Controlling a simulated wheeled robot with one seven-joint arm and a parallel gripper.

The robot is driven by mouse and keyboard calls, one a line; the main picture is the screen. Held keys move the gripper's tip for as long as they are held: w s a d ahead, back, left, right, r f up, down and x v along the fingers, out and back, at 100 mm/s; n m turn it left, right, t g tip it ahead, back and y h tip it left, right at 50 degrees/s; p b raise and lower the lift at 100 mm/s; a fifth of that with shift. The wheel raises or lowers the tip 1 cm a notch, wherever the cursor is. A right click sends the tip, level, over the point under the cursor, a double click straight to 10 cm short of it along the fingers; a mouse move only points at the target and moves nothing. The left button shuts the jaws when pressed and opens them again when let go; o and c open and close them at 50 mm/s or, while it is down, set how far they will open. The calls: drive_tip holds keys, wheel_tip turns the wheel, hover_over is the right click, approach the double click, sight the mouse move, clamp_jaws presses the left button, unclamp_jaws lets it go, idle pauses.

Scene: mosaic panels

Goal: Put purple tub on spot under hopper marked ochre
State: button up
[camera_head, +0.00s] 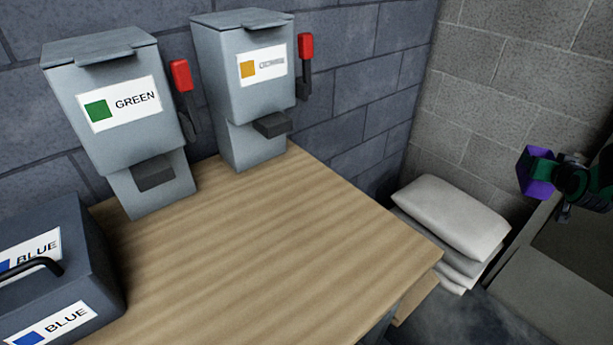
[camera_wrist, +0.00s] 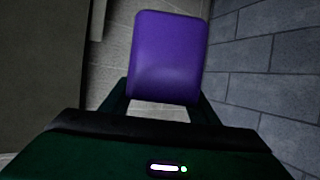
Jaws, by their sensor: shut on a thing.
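My gripper (camera_head: 556,175) is at the right edge of the head view, shut on the purple tub (camera_head: 535,173). It holds the tub in the air, off to the right of the table, well apart from the hoppers. In the wrist view the purple tub (camera_wrist: 169,57) fills the space between the fingers, its smooth side toward the camera. The ochre hopper (camera_head: 251,92) stands at the back of the table, with an ochre square on a label whose word is hard to read. Its dark spout (camera_head: 273,124) juts out above the table. No spot marking shows on the wood beneath it.
A green hopper (camera_head: 119,122) stands left of the ochre one, each with a red lever. A grey box labelled BLUE (camera_head: 60,275) stands at the table's front left. The wooden table (camera_head: 270,245) is otherwise clear. Pale sacks (camera_head: 455,217) are stacked beyond its right end.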

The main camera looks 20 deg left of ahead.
drive_tip(key=s+a+r+n+g+y, duration=0.1)
drive_tip(key=s+a+n+y, duration=0.4)
drive_tip(key=a, duration=1)
drive_tip(key=s+a+r+n+g+y, duration=0.15)
drive_tip(key=s+a, duration=0.55)
drive_tip(key=a, duration=0.8)
drive_tip(key=s+a+r+n+g+y, duration=0.2)
drive_tip(key=s+a+n+g+y, duration=0.35)
drive_tip(key=s+a, duration=1.5)
drive_tip(key=shift+n+t, duration=0.3)
drive_tip(key=shift+a+r+x, duration=0.2)
drive_tip(key=shift+r+x, duration=0.2)
drive_tip(key=shift+x, duration=2.2)
drive_tip(key=shift+a+r+x, duration=0.2)
drive_tip(key=shift+r+x, duration=0.2)
drive_tip(key=shift+x, duration=2.2)
drive_tip(key=shift+a+r+x, duration=0.2)
drive_tip(key=shift+r+x, duration=0.2)
drive_tip(key=shift+x, duration=2.15)
drive_tip(key=o, duration=1)
drive_tip(key=shift+f, duration=0.1)
drive_tip(key=shift+o, duration=0.2)
